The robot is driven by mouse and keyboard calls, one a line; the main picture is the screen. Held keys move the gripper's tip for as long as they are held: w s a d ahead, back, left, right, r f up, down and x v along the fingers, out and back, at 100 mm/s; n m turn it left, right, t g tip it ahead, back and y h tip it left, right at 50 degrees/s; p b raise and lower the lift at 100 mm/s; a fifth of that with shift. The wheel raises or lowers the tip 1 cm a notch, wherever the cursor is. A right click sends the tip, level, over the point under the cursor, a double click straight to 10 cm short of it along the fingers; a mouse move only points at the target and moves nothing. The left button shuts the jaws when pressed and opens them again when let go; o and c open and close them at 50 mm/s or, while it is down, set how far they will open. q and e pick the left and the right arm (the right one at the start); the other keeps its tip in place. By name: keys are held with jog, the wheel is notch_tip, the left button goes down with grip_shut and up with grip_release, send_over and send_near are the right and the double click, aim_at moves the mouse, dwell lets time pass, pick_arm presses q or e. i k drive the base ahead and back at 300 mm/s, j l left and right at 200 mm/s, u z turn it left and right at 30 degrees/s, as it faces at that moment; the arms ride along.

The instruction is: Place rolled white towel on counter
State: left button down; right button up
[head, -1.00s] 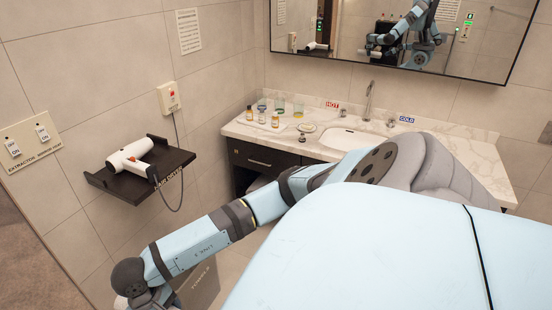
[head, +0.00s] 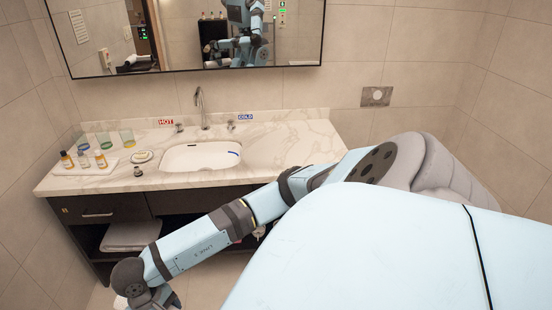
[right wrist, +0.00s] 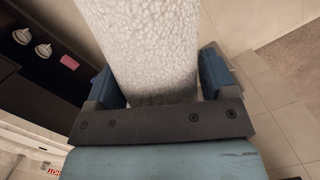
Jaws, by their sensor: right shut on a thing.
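The rolled white towel (right wrist: 145,40) fills the upper middle of the right wrist view, its textured surface close to the camera. My right gripper (right wrist: 158,82) is shut on it, with one blue finger on each side. The far end of the towel runs out of the picture. The marble counter (head: 285,147) spans the middle of the head view, beyond my arm. My arm reaches down to the lower left there, in front of the counter. My left gripper is in neither view.
A white sink (head: 200,157) with a tap (head: 202,105) sits in the counter. The counter is clear right of the sink. A folded grey item (head: 130,236) lies on the shelf below.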

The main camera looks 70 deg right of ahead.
aim_at(306, 156)
jog(key=i+l+z, duration=0.1)
jog(key=l+z, duration=0.3)
jog(key=i+l+z, duration=0.1)
jog(key=l+z, duration=0.25)
jog(key=i+l+z, duration=0.15)
jog(key=l, duration=0.15)
jog(key=i+l+z, duration=0.1)
jog(key=l, duration=0.25)
jog(key=i+l+z, duration=0.15)
jog(key=i+l, duration=0.25)
jog(key=l, duration=0.15)
jog(key=i+l, duration=0.5)
jog(key=l, duration=0.25)
